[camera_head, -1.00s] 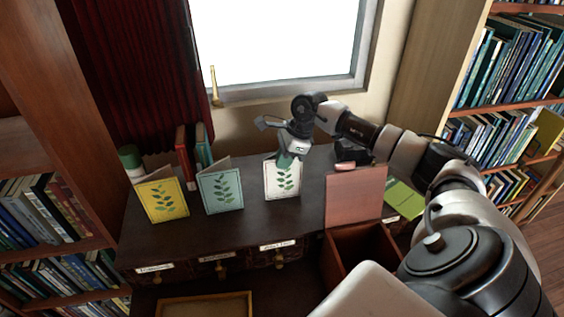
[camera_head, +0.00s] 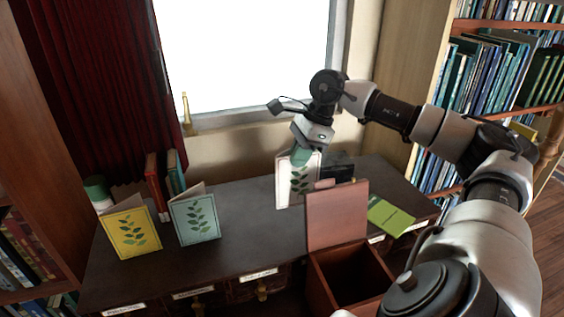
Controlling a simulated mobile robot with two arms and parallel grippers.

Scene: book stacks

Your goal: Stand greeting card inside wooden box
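A white greeting card (camera_head: 291,188) with a green leaf print is upright above the back of the dark desk. My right gripper (camera_head: 302,155) reaches down onto its top edge and appears shut on it; the fingertips are partly hidden. The wooden box (camera_head: 318,284) is at the front right of the card, open at the top. Its reddish lid (camera_head: 337,214) stands raised at the back. I see no card in the visible part of its inside. A yellow card (camera_head: 130,241) and a light blue card (camera_head: 184,222) stand at the left. My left gripper is not in view.
A green booklet (camera_head: 390,215) lies right of the box, and a dark object (camera_head: 340,167) is behind the lid. A green-topped container (camera_head: 97,189) and upright books (camera_head: 157,187) are at the back left. The desk middle (camera_head: 240,230) is clear.

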